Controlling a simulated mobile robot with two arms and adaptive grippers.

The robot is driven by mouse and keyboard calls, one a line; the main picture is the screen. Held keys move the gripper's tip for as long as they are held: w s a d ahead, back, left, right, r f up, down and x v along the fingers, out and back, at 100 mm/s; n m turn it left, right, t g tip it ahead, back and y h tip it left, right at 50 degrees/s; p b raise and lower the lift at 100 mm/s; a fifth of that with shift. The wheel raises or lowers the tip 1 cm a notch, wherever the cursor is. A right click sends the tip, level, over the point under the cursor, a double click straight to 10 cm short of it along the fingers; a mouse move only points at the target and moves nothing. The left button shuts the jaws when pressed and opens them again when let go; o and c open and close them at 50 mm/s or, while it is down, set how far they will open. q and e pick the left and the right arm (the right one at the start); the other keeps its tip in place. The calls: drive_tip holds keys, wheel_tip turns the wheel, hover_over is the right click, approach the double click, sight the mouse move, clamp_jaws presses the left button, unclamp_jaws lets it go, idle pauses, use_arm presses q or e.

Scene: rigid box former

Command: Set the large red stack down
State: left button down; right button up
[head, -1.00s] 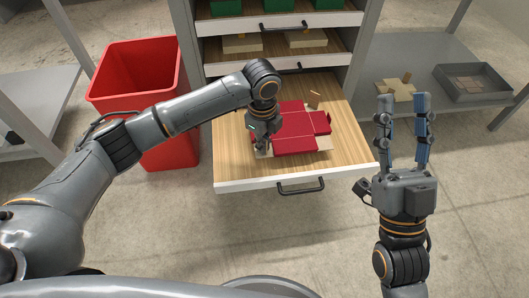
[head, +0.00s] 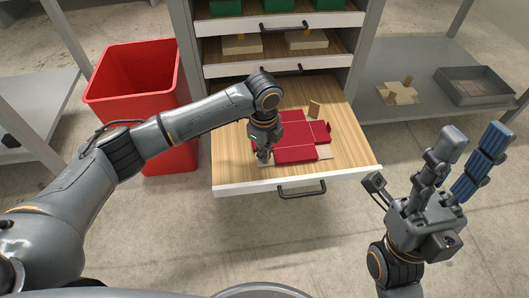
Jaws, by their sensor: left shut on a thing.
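The large red stack (head: 296,153) is a flat, cross-shaped pile of red blanks in the open bottom drawer (head: 350,155). Pale board shows along its front edge. My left gripper (head: 263,155) is at the stack's left side, pointing down and shut on it; its fingertips are partly hidden by the gripper itself. The stack looks flat at the drawer floor; I cannot tell whether it is touching it. My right gripper (head: 464,165) is open and empty, fingers raised, to the right of the drawer and well away from the stack.
Upper drawers hold pale stacks (head: 241,44) and green stacks (head: 276,5). A red bin (head: 139,75) stands left. The right shelf holds a pale blank (head: 397,93) and a grey tray (head: 474,85).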

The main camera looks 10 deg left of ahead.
use_arm(q)
drive_tip(key=c, duration=1.5)
unclamp_jaws()
drive_tip(key=shift+f, duration=0.1)
